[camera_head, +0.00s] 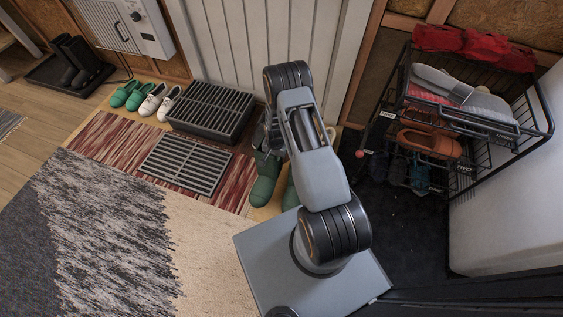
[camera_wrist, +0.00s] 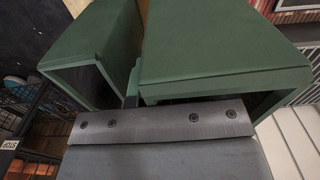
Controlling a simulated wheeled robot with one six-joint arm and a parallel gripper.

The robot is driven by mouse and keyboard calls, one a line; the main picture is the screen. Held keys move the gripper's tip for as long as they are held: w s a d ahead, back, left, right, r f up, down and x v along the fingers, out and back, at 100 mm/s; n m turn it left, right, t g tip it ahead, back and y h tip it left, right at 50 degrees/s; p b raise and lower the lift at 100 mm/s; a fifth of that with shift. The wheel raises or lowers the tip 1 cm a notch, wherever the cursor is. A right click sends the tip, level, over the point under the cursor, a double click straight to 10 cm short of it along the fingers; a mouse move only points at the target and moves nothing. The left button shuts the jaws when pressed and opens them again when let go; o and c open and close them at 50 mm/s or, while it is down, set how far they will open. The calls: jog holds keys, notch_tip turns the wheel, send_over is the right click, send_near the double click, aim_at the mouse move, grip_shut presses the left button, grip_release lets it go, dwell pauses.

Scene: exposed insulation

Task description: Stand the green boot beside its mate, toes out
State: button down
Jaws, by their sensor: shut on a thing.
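Two green boots stand side by side by the white panelled wall, toes toward the room. The left boot (camera_head: 264,190) shows its foot beside my arm; its shaft is partly hidden. The right boot (camera_head: 290,196) is mostly hidden behind my arm. In the wrist view the left boot's open shaft (camera_wrist: 220,45) is large on the right, and its mate's shaft (camera_wrist: 92,55) is on the left with a narrow gap between. My gripper (camera_wrist: 160,118) is shut on the left boot's shaft rim. The second finger is hidden, as is the sole's contact with the floor.
A wire rack (camera_head: 465,125) with shoes stands right of the boots. A black slatted tray (camera_head: 212,110) and a grey grate (camera_head: 186,165) lie left, with green and white shoes (camera_head: 155,100) beyond. A patterned rug (camera_head: 110,215) covers the front floor.

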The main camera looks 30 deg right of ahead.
jog(key=d+f+b, duration=0.2)
jog(key=d+f, duration=0.1)
jog(key=f, duration=0.3)
jog(key=shift+w+f, duration=0.35)
jog(key=shift+w, duration=0.05)
jog(key=shift+f+b, duration=0.15)
jog(key=shift+b, duration=0.2)
jog(key=c, duration=1.2)
grip_release()
jog(key=shift+s, duration=0.1)
jog(key=shift+o, duration=0.2)
